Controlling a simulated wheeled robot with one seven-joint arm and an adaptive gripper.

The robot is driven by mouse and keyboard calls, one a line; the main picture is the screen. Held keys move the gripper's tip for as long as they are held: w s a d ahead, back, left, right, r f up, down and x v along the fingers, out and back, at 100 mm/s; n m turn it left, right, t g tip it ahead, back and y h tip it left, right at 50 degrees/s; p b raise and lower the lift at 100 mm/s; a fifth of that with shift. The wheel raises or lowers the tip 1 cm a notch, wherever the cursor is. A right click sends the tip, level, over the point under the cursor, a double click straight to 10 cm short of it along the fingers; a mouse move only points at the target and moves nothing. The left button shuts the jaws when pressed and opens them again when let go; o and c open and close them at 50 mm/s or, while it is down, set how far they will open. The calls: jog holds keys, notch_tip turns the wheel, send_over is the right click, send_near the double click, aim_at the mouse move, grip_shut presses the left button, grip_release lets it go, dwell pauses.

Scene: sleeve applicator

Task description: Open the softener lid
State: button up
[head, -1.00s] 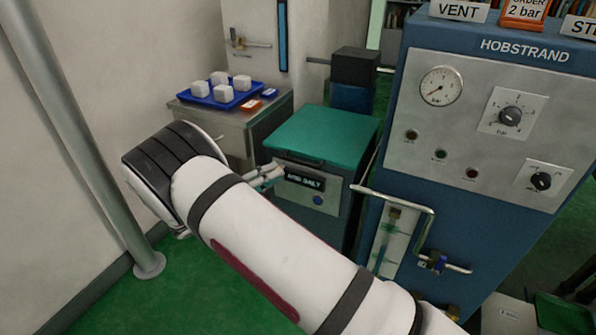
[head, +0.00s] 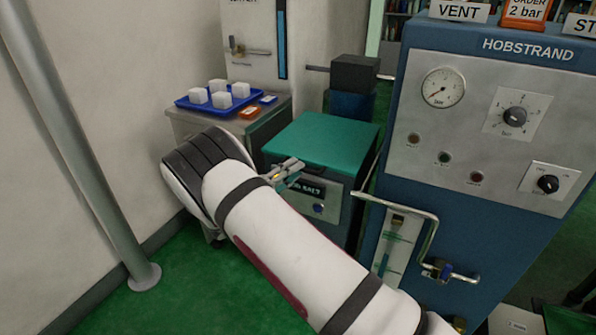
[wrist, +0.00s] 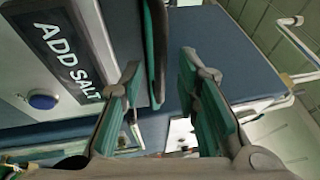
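The softener (head: 338,218) is a dark box with a flat green lid (head: 325,138). The lid is down. An ADD SALT sign (wrist: 65,45) and a blue button (wrist: 43,101) are on its front. My gripper (head: 290,172) is at the lid's front edge, over the sign, and hides the middle of that edge. In the wrist view my gripper (wrist: 163,92) is open, its two green-padded fingers apart. The lid's edge (wrist: 155,45) shows beyond and between the fingertips. I see no clear contact.
A blue panel cabinet (head: 395,215) with a bent pipe (head: 420,213) stands close on the right. A metal bench (head: 240,130) with a blue tray (head: 193,104) of white blocks is behind left. A grey post (head: 75,150) stands left.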

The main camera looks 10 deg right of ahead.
jog(key=shift+x, duration=1.05)
grip_shut()
